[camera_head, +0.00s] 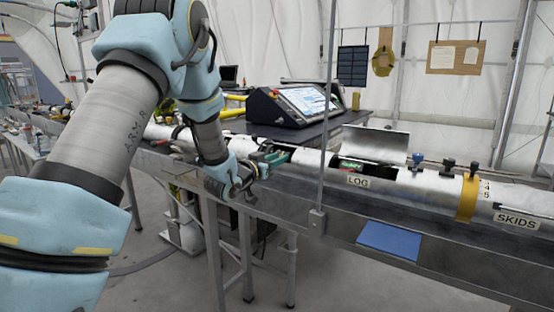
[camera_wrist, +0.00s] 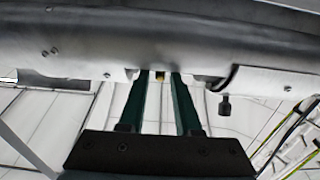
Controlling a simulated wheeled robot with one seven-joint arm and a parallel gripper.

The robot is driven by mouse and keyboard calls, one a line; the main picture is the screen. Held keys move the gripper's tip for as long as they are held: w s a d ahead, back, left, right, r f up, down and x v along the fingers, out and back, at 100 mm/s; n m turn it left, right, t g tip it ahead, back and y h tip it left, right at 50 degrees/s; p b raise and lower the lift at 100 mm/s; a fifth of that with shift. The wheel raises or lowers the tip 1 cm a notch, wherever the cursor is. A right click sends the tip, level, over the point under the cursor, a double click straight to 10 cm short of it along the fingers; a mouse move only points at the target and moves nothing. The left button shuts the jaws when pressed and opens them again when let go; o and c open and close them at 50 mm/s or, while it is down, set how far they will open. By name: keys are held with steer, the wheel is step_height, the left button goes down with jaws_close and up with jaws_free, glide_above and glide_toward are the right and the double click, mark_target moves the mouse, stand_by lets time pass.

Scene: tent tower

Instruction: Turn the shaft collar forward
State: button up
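A long silver tube (camera_head: 430,184) runs across the bench, and a yellow band (camera_head: 467,198) circles it at the right, beside the marks 4 and 5. I cannot tell for sure which part is the shaft collar. My gripper (camera_head: 275,155) is at the tube, left of the LOG label. In the wrist view its two green fingers (camera_wrist: 158,78) are apart and reach to the tube's edge (camera_wrist: 170,45). A small brass-coloured piece (camera_wrist: 160,77) shows between the fingertips, with gaps on either side. Most of it is hidden by the tube.
An open hatch lid (camera_head: 375,143) stands up from the tube above the LOG opening. Dark knobs (camera_head: 448,164) stick up further right. A control console (camera_head: 295,104) sits behind the tube.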

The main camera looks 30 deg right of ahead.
jaws_close()
